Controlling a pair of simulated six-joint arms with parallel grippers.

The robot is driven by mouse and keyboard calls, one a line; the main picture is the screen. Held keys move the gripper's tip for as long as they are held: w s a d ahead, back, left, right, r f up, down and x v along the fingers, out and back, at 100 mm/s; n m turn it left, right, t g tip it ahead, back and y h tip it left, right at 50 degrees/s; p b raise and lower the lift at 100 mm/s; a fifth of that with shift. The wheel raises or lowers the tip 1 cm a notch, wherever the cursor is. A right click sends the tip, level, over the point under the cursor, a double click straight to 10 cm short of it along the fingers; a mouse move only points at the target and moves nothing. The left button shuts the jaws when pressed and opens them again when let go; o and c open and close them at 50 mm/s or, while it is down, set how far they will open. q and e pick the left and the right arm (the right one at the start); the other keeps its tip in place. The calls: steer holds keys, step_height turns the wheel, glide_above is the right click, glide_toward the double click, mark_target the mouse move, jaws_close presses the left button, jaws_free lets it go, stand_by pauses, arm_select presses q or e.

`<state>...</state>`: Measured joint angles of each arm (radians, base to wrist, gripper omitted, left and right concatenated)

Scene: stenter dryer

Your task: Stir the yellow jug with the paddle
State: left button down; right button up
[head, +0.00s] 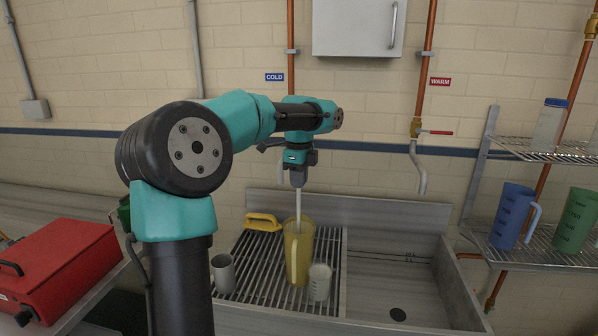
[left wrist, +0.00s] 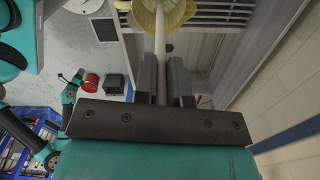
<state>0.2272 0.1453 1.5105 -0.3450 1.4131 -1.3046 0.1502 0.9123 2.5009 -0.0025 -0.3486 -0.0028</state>
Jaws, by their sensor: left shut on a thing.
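My left gripper (head: 298,178) is shut on the pale paddle (head: 298,206), which hangs down below it. In the left wrist view the paddle (left wrist: 159,55) runs between the two dark fingers toward the jug (left wrist: 165,12). My right arm shows small at the left of that view; its gripper (left wrist: 72,88) is too small to read.
A grey mug (head: 222,273) and a small clear beaker (head: 320,282) stand close beside the jug. A yellow-handled item (head: 263,222) lies behind. The sink basin (head: 395,290) to the right is empty. A blue jug (head: 512,215) and a green jug (head: 575,220) stand on the rack.

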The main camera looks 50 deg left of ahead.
mark_target(299, 194)
arm_select(q)
steer(key=shift+f, duration=2.35)
